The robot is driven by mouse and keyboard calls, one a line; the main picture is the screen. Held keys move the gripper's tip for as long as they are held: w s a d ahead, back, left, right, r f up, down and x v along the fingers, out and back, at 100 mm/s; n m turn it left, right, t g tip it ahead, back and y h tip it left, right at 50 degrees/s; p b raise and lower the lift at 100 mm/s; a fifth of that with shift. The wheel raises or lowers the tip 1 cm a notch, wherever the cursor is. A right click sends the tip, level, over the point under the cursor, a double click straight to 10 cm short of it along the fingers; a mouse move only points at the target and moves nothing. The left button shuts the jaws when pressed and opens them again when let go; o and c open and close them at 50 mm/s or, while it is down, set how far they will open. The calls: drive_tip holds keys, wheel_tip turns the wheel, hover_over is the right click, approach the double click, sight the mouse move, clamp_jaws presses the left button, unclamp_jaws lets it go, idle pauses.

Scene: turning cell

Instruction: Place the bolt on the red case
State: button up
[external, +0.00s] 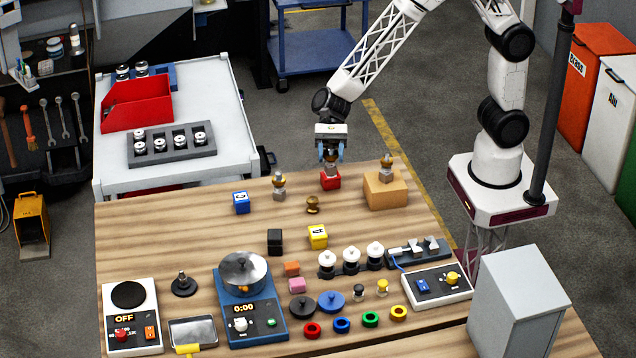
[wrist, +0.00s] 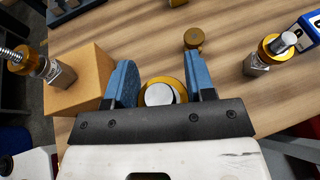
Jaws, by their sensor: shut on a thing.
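My gripper (external: 330,154) is over the red case (external: 331,181) at the back of the wooden table. It is shut on a bolt (external: 331,168) with a grey lower part and a brass collar. In the wrist view the bolt's silver top and brass ring (wrist: 160,94) show between the blue fingers (wrist: 163,88). The bolt is upright directly above the case; I cannot tell whether it rests on it. The red case is hidden in the wrist view. Similar bolts stand on the table (external: 279,188) and on a tan block (external: 386,190).
A small brass knob (external: 313,204) lies in front of the red case. A blue cube (external: 241,202), a yellow cube (external: 318,236) and a black cube (external: 275,241) stand nearby.

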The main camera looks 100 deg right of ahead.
drive_tip(key=o, duration=1.2)
drive_tip(key=shift+f, duration=0.1)
drive_tip(key=v, duration=1.2)
drive_tip(key=shift+s, duration=0.1)
